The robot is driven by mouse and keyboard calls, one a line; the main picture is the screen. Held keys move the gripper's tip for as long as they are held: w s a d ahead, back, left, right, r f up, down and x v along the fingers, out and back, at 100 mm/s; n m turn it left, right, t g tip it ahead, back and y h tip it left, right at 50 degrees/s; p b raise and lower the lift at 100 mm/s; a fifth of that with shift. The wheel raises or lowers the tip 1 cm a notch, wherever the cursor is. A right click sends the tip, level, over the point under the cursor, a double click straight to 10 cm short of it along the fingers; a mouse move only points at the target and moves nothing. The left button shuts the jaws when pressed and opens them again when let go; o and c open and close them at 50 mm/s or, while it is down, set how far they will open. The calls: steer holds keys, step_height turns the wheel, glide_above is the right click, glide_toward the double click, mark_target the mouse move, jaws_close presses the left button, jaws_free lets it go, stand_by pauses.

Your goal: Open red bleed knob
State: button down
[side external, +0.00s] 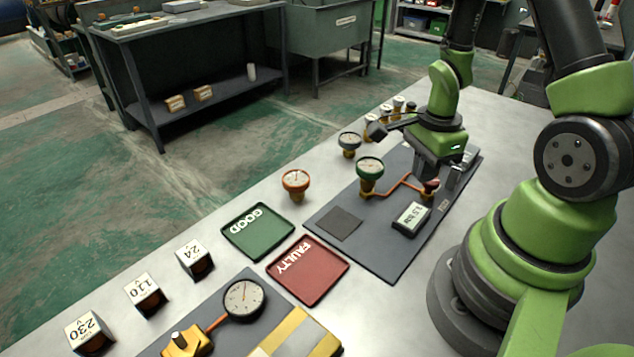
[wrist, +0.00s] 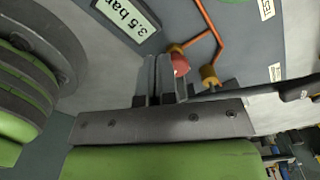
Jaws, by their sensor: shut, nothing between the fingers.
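The red bleed knob (side external: 431,185) sits on a brass fitting at the end of the orange pipe (side external: 402,184), on the dark grey panel. In the wrist view the knob (wrist: 180,65) is just right of my fingertips, partly hidden at its lower edge by a finger. My gripper (side external: 447,190) points down beside the knob, and its fingers (wrist: 160,66) are closed together and hold nothing. Whether a finger touches the knob cannot be told. A digital display (wrist: 127,17) reads 3.5 bar; it lies in front of the knob in the side view (side external: 411,218).
A green-rimmed gauge (side external: 369,168) stands at the other end of the pipe. An orange gauge (side external: 296,181) and a dark gauge (side external: 349,141) stand nearby. A green GOOD tray (side external: 240,246) and red FAULTY tray (side external: 291,288) lie toward the left. A second brass fitting (wrist: 209,76) is close to the knob.

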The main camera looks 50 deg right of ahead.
step_height(320, 180, up, 3)
steer(key=shift+d+f, duration=0.1)
steer(key=shift+f, duration=0.1)
